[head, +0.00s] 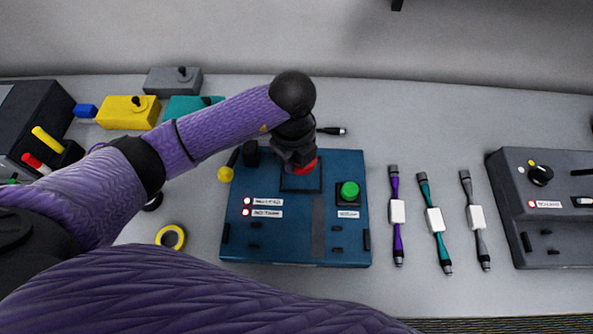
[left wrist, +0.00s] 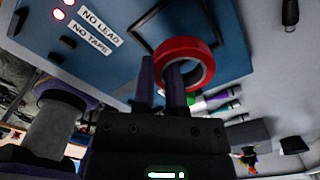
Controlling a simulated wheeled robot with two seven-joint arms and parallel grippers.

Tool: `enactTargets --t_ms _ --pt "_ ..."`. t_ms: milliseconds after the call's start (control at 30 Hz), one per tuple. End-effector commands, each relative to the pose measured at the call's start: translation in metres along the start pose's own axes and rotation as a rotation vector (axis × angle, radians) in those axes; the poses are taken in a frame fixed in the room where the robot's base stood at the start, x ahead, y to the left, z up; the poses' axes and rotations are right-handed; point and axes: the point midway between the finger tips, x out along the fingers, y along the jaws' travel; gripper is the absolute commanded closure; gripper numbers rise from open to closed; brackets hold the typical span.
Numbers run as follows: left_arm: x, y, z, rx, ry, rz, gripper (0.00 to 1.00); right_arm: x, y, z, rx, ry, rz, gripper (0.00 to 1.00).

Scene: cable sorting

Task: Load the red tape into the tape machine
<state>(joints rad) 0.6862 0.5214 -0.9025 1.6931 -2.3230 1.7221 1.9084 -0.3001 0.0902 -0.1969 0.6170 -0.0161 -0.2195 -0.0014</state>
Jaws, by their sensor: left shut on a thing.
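The tape machine (head: 275,232) is a blue box in the middle of the table. It has a green button (head: 349,191), two lit red lamps and a dark square frame on its top. In the left wrist view its labels read NO LEAD and NO TAPE. My left gripper (head: 301,162) points down over the dark frame, shut on the red tape (left wrist: 187,50). The wrist view shows one finger through the ring. The tape is close to the machine's top; I cannot tell whether it touches. In the head view my gripper hides most of it. My right gripper is not in view.
A yellow tape roll (head: 171,237) lies left of the machine. Several cables, including a purple one (head: 397,237), lie to its right, before a dark grey box (head: 548,232). Yellow (head: 128,113) and grey (head: 172,82) boxes stand at back left. Bare table separates machine and cables.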

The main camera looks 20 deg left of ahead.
Motion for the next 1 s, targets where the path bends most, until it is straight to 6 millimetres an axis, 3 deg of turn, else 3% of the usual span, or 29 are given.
enactTargets --t_ms 300,600,633,667,1000 --pt "0.05 0.0 0.0 0.002 0.0 0.001 1.0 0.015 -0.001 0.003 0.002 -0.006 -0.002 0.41" --pt "0.051 0.0 0.0 0.003 0.0 -0.001 1.0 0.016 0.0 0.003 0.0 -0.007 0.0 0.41" --pt "0.05 0.0 0.0 0.003 0.0 -0.001 0.78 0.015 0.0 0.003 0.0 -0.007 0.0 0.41" --pt "0.05 0.0 0.0 0.003 0.0 -0.001 0.72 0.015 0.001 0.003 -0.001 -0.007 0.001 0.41" --pt "0.042 -0.001 0.0 0.004 0.0 -0.003 0.7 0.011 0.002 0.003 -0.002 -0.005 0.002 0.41"
